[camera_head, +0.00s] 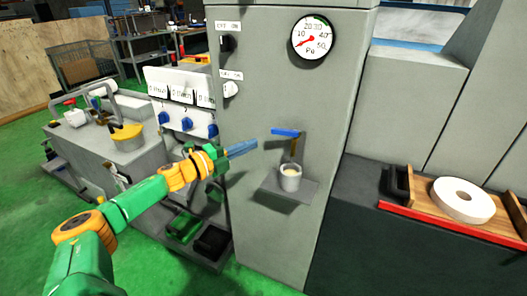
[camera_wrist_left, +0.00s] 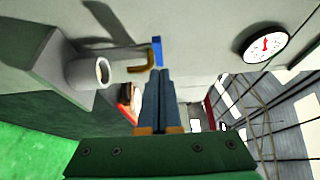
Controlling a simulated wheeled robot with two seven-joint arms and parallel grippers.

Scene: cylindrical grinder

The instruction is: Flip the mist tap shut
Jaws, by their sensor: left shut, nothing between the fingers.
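The mist tap has a blue lever (camera_head: 286,132) above a brass spout (camera_head: 294,148) on the grey cabinet's front. The lever lies roughly level, crosswise to the spout. A light cup (camera_head: 290,177) stands under the spout on a small grey shelf (camera_head: 272,188). My left gripper (camera_head: 254,145) is shut and empty, its blue-grey fingers just left of the lever with a small gap. In the left wrist view, the fingertips (camera_wrist_left: 159,74) point at the blue lever (camera_wrist_left: 157,51), with the brass spout (camera_wrist_left: 143,63) and cup (camera_wrist_left: 88,72) beside them. My right gripper is not in view.
A round pressure gauge (camera_head: 314,37) and labelled switches (camera_head: 227,43) sit higher on the cabinet (camera_head: 267,80). A panel with blue knobs (camera_head: 187,124) stands to the left. A wooden tray (camera_head: 420,185) with a white grinding wheel (camera_head: 463,200) lies at the right.

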